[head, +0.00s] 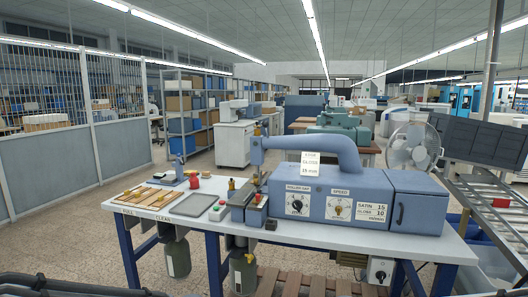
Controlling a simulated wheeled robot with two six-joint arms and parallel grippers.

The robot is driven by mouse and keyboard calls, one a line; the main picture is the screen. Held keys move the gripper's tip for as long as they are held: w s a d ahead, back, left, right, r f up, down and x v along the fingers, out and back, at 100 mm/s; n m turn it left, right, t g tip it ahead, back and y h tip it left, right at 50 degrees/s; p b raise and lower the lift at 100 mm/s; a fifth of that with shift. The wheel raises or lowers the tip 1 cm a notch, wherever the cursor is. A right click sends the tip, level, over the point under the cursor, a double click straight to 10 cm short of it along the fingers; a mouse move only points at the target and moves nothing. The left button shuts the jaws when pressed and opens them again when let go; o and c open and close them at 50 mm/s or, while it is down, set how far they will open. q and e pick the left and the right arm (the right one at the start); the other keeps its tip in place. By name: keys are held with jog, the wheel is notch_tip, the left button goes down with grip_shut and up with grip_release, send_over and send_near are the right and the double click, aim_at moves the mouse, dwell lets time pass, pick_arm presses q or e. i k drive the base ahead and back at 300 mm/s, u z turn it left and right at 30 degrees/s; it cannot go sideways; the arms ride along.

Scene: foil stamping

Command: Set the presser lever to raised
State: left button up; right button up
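A blue stamping machine (372,183) stands on the right part of a white workbench (320,240). Its curved arm (335,145) reaches left to a narrow upright head (257,152) above a small blue block (256,214) with a red part. A small orange part shows at the top of the head. The presser lever is too small to make out for certain, and I cannot tell its position. The machine's front has a dial (297,204) at the left and a speed knob (340,209). Neither gripper is in view.
On the bench's left are a wooden rack (150,197), a grey tray (193,204), a red pot (194,182) and a green-and-red button box (219,210). A fan (411,148) and a sloped conveyor (490,205) stand at the right. The bench's front strip below the machine is mostly clear.

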aim_at(265, 123)
jog(key=i, duration=0.3)
jog(key=k, duration=0.65)
jog(key=z, duration=0.35)
jog(key=i, duration=1.05)
jog(key=u, duration=0.65)
jog(key=i, duration=0.4)
jog(key=u, duration=0.35)
